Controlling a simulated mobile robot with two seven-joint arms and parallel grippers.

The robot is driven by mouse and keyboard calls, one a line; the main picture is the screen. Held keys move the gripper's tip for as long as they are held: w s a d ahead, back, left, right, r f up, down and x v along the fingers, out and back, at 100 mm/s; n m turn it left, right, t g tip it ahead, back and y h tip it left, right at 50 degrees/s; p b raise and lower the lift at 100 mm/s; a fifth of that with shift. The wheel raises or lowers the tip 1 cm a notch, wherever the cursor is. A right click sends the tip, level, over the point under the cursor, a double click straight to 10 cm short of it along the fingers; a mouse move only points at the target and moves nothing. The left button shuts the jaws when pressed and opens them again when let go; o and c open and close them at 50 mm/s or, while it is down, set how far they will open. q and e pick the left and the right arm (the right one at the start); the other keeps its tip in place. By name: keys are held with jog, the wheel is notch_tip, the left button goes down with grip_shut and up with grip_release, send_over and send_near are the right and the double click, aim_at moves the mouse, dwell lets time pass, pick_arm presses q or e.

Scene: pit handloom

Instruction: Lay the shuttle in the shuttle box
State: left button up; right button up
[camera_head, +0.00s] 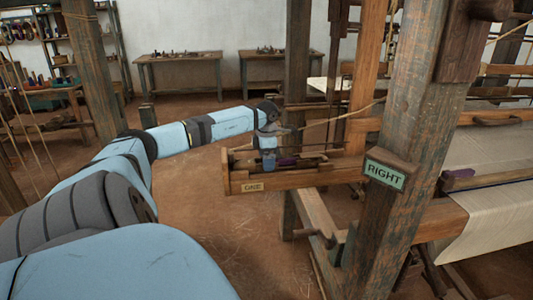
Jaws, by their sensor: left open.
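The shuttle box (235,187) is an open wooden tray with a "ONE" label on its front, at the left end of the loom. A slim dark brown piece with a purple part (287,161), which looks like the shuttle, lies in the box along its length. My left gripper (268,163) points down over the box, beside the purple part. It is open, and its fingers hide some of the box inside. I cannot tell if they touch the piece. My right gripper is out of view.
A thick post with a "RIGHT" sign (385,173) stands right of the box. Another purple piece (459,174) lies by the pale cloth (490,220). An upright post (297,60) rises behind the box. Tables (180,58) stand at the back; the floor left of the box is clear.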

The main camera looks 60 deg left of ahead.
pick_arm(q)
jog(key=shift+r+p, duration=2.25)
jog(key=shift+r, duration=1.85)
jog(key=shift+f, duration=0.1)
